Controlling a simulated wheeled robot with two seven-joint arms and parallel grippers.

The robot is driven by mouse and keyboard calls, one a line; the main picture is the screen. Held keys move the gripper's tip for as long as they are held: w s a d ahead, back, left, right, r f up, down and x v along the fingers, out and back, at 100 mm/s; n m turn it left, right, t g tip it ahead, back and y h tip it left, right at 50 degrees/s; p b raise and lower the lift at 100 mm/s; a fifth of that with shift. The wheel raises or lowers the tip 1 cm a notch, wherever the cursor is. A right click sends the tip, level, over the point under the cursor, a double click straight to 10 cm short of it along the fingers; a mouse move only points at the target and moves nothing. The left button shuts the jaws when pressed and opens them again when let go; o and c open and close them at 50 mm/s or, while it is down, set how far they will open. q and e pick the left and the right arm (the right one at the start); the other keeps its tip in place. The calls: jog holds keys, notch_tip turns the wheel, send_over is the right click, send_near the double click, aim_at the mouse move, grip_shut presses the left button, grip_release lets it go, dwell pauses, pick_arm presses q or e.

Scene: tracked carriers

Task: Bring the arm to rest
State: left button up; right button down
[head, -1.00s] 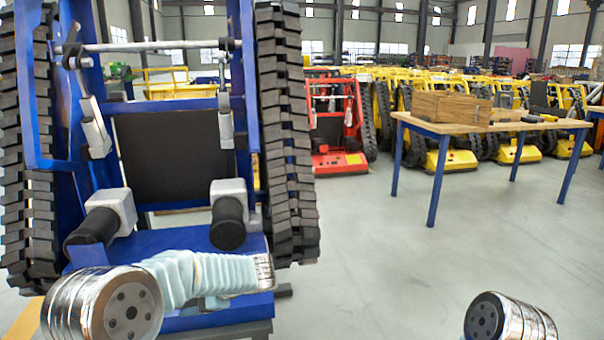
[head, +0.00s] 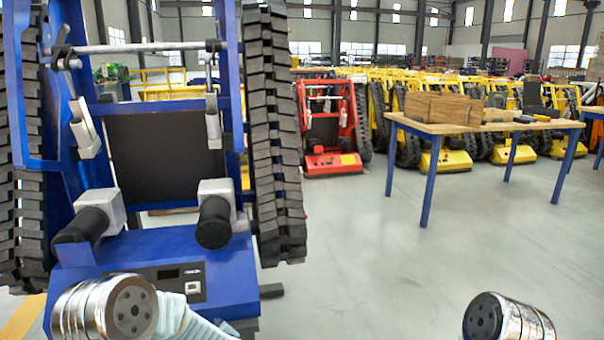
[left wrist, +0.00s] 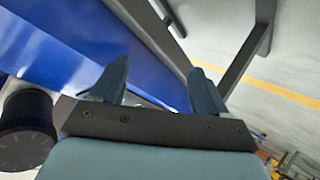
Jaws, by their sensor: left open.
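My left gripper (left wrist: 160,88) shows in the left wrist view, its two fingers apart with nothing between them. Behind the fingers are a blue panel (left wrist: 60,50) and dark frame bars of the blue tracked carrier; whether the fingers touch them I cannot tell. In the head view, the pale lower part of my left arm (head: 180,318) runs out at the bottom edge, and its gripper is out of sight. A metal joint of my right arm (head: 508,318) shows at bottom right; the right gripper is not visible.
The blue tracked carrier (head: 170,258) stands close in front, with a small panel and two black cylinders. A wooden-topped table (head: 420,127) bearing a wooden box (head: 440,108) stands right. A red carrier (head: 335,163) and several yellow ones stand behind. The floor between is clear.

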pick_arm(q)
jog(key=s+d+f+m+g+h, duration=0.2)
jog(key=s+d+f+m+h, duration=0.2)
jog(key=s+f, duration=0.3)
jog(key=s+d+f+m+g+h, duration=0.1)
jog(key=s+d+f+m+h, duration=0.25)
jog(key=s+f, duration=0.3)
jog(key=s+d+f+m+g+h, duration=0.1)
jog(key=s+d+f+m+g, duration=0.1)
jog(key=s, duration=0.6)
jog(key=s+d+f+m+g+h, duration=0.2)
jog(key=s+d+g, duration=0.1)
jog(key=s, duration=0.5)
jog(key=shift+s+d+g, duration=0.3)
jog(key=shift+s+d, duration=0.05)
jog(key=shift+h, duration=0.25)
